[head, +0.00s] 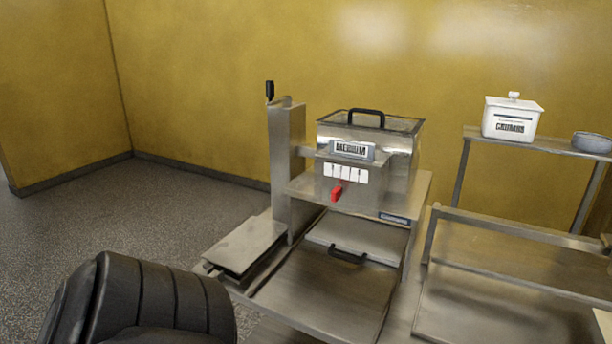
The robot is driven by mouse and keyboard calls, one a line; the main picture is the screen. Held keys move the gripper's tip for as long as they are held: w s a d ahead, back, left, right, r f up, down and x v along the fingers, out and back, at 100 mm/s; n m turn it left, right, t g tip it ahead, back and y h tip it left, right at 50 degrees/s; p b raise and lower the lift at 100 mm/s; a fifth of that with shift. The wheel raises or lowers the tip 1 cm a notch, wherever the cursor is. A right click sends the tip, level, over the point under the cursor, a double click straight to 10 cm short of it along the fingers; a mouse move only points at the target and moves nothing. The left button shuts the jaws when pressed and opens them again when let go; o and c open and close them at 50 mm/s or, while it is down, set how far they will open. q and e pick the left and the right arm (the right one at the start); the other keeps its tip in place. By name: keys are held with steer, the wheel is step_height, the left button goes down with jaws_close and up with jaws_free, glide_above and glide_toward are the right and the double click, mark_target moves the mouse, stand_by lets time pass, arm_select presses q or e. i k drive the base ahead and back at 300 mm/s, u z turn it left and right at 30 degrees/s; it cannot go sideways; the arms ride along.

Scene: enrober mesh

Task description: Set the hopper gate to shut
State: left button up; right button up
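The hopper (395,160) is a steel box with a lid and a black handle, standing on the machine in the middle of the head view. A plate reading "MEDIUM" is on its front. Below it is a white scale (341,172) with several marks too small to read. A red gate lever (337,191) sticks out under the scale, near its middle-left, angled downward. Whether the gate stands open or shut cannot be read from here. Neither gripper is in view, and nothing touches the lever.
A steel column with a black-knobbed crank (270,91) rises left of the hopper. A tray with a black handle (347,256) lies below it. A white crumbs jar (511,119) and a grey bowl (591,142) stand on the right shelf (550,145). A black padded shape fills the lower left.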

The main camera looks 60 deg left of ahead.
mark_target(335, 194)
steer(key=u, duration=1.75)
